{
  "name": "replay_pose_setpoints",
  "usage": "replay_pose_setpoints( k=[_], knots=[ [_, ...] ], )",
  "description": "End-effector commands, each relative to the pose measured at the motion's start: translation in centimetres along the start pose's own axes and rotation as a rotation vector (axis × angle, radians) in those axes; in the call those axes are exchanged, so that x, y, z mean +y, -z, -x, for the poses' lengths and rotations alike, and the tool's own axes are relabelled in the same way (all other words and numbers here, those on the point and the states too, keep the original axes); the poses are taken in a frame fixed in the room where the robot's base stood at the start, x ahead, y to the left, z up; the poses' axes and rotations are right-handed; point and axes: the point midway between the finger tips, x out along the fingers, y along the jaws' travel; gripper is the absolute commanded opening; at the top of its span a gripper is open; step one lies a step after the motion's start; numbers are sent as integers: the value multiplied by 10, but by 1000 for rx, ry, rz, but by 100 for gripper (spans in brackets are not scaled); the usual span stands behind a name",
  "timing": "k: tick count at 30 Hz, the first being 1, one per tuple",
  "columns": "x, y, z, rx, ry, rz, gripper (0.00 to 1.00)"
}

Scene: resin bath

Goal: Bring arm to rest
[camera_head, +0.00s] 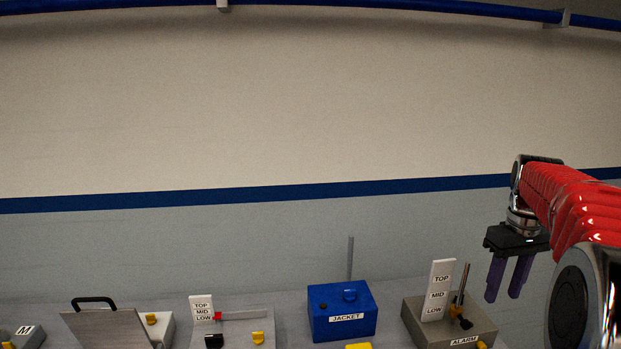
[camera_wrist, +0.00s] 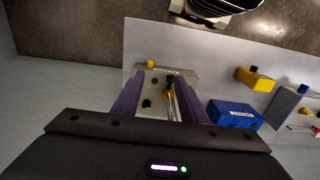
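My gripper (camera_head: 502,298) is at the right in the head view, on my red arm, with its purple fingers pointing down. The fingers stand apart with nothing held between them. It hangs in the air near the grey ALARM box (camera_head: 452,326), which has a TOP/MID/LOW plate and an upright rod. In the wrist view the fingers of my gripper (camera_wrist: 160,92) are spread, and the ALARM box (camera_wrist: 180,73) shows beyond and between them, apart from them.
A blue JACKET box (camera_head: 342,325) stands left of the ALARM box. Further left are a box with a TOP/MID/LOW plate (camera_head: 201,307) and red pointer, a tilted grey lid (camera_head: 105,328) with black handle, and a box marked M (camera_head: 24,334).

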Motion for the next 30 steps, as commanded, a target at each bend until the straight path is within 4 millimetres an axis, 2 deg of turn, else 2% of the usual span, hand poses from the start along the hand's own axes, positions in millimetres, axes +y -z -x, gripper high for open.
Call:
replay_pose_setpoints(
  k=[4, 8, 17, 23, 30],
  knots=[
    [3, 6, -2, 24, -16, -62, 39],
    [2, 6, -18, 24, -15, -118, 39],
    [-14, -8, -38, 33, -18, -215, 39],
    [-39, -23, -42, 59, -28, -272, 39],
    [-87, -48, -41, 115, -43, -321, 39]
  ],
)
